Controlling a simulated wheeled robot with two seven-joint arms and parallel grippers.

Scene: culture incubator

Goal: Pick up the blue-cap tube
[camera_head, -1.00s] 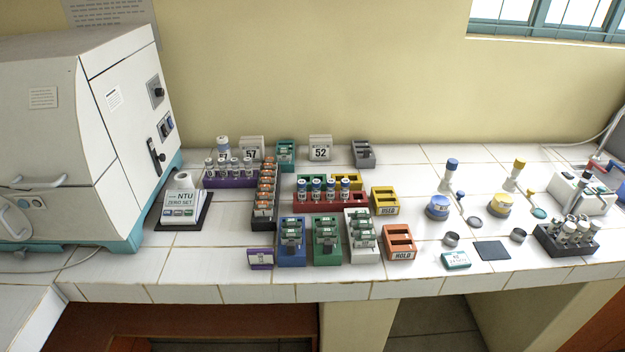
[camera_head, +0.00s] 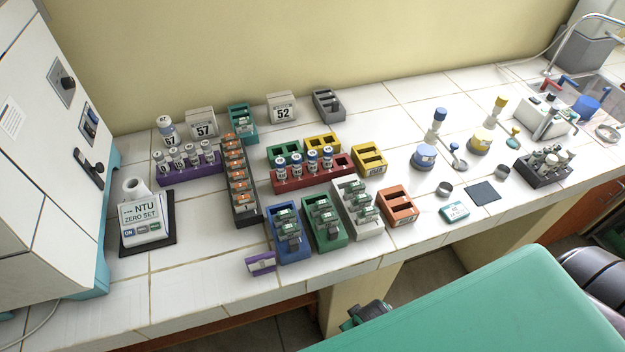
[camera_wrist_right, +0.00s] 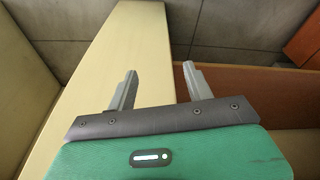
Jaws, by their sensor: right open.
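A tall white tube with a blue cap (camera_head: 437,122) stands upright on the white tiled counter, right of centre in the head view. Small vials with blue caps (camera_head: 312,160) also stand in a red rack (camera_head: 290,185), so I cannot tell by cap colour alone which one is meant. My right gripper (camera_wrist_right: 159,70) is open and empty in the right wrist view, its two grey fingers apart. It points at the wall and floor area below, away from the counter items. No tube shows in that view. My left gripper is not in view.
Near the tube are a blue-lidded jar (camera_head: 423,157), a yellow-capped tube (camera_head: 497,110) and a yellow-lidded jar (camera_head: 480,141). A dark rack of tubes (camera_head: 545,170) stands to the right. Several coloured racks crowd the left. My green arm part covers the lower right.

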